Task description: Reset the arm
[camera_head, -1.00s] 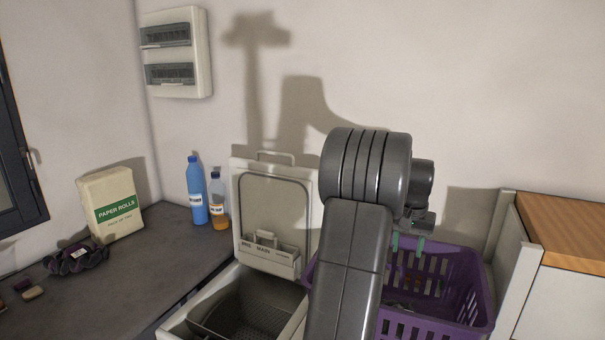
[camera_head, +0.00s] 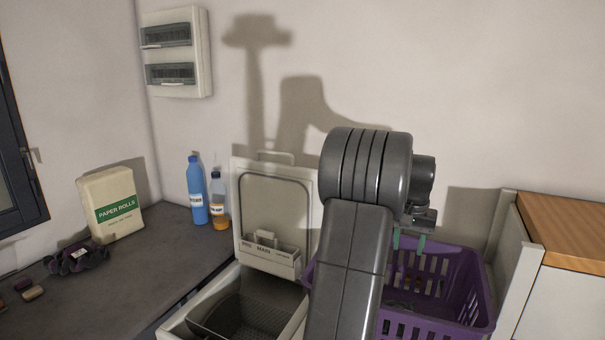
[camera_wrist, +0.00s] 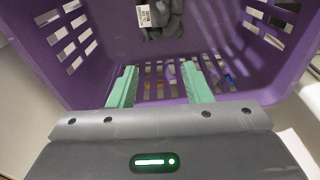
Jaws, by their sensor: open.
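My gripper (camera_head: 408,243) is at the purple basket (camera_head: 478,290), over its left back part in the head view. In the wrist view its two green fingers (camera_wrist: 158,84) are apart with nothing between them. They point into the purple basket (camera_wrist: 100,85), which holds a dark grey cloth-like item with a white label (camera_wrist: 165,25). Small coloured bits show near the basket floor, too small to tell. My arm hides part of the basket in the head view.
An open toploader (camera_head: 285,318) with its lid (camera_head: 238,225) raised stands left of the basket. A wooden-topped cabinet (camera_head: 565,230) is close on the right. A dark counter (camera_head: 140,280) holds bottles (camera_head: 196,190) and a paper rolls bag (camera_head: 110,205). The wall is behind.

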